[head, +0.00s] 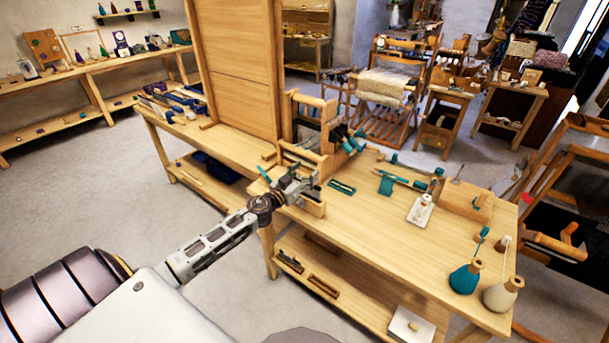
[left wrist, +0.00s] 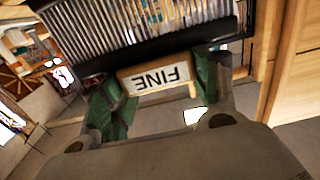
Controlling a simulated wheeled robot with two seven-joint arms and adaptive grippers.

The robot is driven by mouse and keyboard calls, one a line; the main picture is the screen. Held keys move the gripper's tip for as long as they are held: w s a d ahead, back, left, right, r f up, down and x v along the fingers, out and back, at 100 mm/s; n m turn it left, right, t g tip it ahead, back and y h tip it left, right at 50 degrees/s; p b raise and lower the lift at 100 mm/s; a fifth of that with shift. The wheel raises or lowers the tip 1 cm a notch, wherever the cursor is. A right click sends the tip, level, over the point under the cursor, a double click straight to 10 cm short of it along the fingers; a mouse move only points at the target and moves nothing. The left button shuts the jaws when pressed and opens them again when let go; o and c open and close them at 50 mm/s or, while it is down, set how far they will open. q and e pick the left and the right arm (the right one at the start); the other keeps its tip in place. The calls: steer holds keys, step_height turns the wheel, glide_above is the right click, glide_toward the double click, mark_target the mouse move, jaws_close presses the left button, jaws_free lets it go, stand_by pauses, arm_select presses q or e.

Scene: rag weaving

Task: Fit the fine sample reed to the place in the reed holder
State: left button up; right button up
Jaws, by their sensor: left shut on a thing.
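The fine sample reed shows in the left wrist view as a wooden grip with a white label reading FINE (left wrist: 160,78), upside down in the picture. A dark frame with many thin pale slats (left wrist: 150,28) lies just beyond it. My left gripper (head: 300,187) is at the bench's near edge, in front of a small wooden loom frame (head: 313,103). Its green-padded fingers are shut on the two ends of the labelled grip. The reed is hard to make out in the head view. I cannot tell which part is the reed holder or whether the reed touches it. My right gripper is not in view.
The wooden bench (head: 400,245) is clear in its front middle. A teal slotted piece (head: 342,187), a white tool (head: 420,210), a wooden block (head: 466,203), a teal bottle (head: 465,278) and a cream bottle (head: 502,294) stand to the right. A tall wooden panel (head: 237,65) rises behind left.

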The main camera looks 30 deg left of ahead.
arm_select(q)
steer(key=shift+f+b, duration=0.5)
steer(key=shift+f, duration=0.2)
stand_by(0.6)
steer(key=o, duration=1.4)
steer(key=shift+s+a, duration=0.1)
steer(key=shift+s, duration=1.4)
steer(key=shift+s, duration=0.2)
steer(key=shift+s+a, duration=0.15)
steer(key=shift+s, duration=1.8)
steer(key=shift+s+a, duration=0.15)
steer(key=shift+s, duration=1.75)
steer(key=shift+s+a, duration=0.15)
steer(key=shift+s, duration=1.8)
